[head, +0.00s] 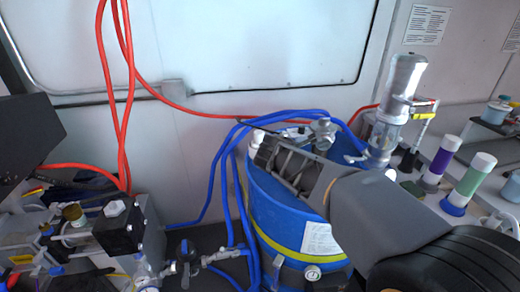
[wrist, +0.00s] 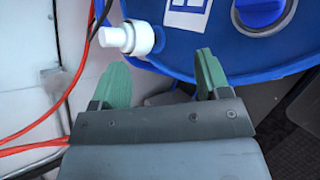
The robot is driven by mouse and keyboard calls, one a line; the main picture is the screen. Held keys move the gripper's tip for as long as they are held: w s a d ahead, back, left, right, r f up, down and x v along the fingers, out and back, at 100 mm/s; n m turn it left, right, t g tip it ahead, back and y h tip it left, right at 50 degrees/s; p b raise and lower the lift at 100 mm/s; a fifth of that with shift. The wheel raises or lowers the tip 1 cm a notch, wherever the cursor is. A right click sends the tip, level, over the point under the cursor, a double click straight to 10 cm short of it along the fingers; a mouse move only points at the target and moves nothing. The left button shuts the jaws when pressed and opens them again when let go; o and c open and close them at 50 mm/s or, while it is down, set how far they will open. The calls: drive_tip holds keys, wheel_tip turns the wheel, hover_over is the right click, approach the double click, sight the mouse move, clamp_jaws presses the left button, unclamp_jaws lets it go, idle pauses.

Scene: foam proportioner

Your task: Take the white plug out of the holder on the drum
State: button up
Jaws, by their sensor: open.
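The white plug (wrist: 128,38) shows in the wrist view at the rim of the blue drum (wrist: 185,52). It looks like a narrow white tip with a wider white collar, lying roughly sideways in the picture. I cannot make out the holder apart from it. My gripper (wrist: 160,72) is open and empty, with its green fingers spread below the plug in the wrist view. The plug is above the gap between the fingers, not clearly between them. In the head view a small white piece (head: 257,138) at the drum's left rim looks like the plug, beside my gripper.
Blue hoses (head: 226,185) run down the drum's left side. Red hoses (wrist: 68,95) hang left of my gripper. A blue cap (wrist: 262,12) sits on the drum top. A clear and metal pump unit (head: 385,120) stands right of the drum. White wall lies behind.

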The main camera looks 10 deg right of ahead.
sight(259, 133)
drive_tip(key=w+a+n+t, duration=0.1)
drive_tip(key=w+n, duration=0.3)
drive_tip(key=w, duration=0.1)
drive_tip(key=w+a+f+n+t+y, duration=0.1)
drive_tip(key=w+n, duration=0.3)
drive_tip(key=w+a+n+t+b, duration=0.1)
drive_tip(key=w+n, duration=0.3)
drive_tip(key=w, duration=0.1)
drive_tip(key=shift+w+a+f, duration=0.1)
drive_tip(key=shift+w+f, duration=0.05)
drive_tip(key=shift+w, duration=0.2)
drive_tip(key=shift+x, duration=3.35)
drive_tip(key=shift+s+f, duration=0.1)
drive_tip(key=c, duration=1.1)
